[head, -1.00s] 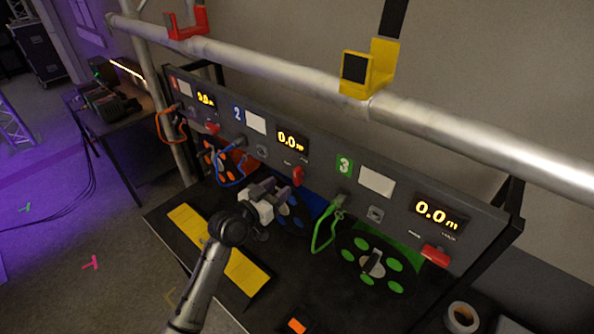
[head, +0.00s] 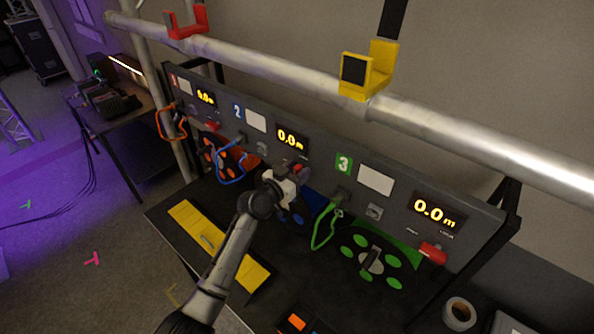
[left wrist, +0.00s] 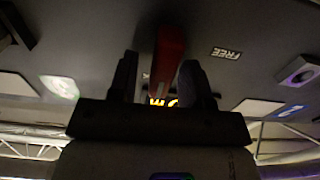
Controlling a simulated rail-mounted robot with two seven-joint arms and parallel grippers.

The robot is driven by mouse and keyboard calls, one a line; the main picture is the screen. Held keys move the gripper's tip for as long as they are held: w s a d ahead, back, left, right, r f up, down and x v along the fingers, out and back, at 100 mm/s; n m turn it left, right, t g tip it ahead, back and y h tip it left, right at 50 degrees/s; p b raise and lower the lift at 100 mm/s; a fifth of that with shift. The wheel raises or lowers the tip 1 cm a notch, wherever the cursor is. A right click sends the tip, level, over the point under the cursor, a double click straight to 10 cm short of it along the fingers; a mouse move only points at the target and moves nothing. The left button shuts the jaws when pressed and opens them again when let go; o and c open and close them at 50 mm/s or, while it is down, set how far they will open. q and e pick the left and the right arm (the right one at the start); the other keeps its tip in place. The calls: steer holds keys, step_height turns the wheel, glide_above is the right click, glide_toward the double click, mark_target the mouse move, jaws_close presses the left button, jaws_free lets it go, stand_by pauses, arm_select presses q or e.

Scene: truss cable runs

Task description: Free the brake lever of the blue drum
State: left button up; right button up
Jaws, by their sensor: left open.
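The blue drum (head: 297,217) sits under panel section 2, partly hidden behind my left gripper and arm. Its red brake lever (head: 298,167) is on the panel below the middle display and is mostly covered by the gripper. My left gripper (head: 296,174) is at the lever, with its jaws open. In the left wrist view the red lever (left wrist: 169,58) lies between the two dark fingers (left wrist: 160,78), with gaps on both sides. The label "FREE" (left wrist: 226,53) shows upside down to the right of the lever. My right gripper is not in view.
The green drum (head: 370,262) with its red lever (head: 433,253) is to the right, the orange drum (head: 222,160) to the left. Blue (head: 229,168) and green (head: 322,228) cable loops hang nearby. A silver truss tube (head: 270,74) runs above the panel.

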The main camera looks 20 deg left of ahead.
arm_select(q)
steer(key=shift+c, duration=0.3)
jaws_close()
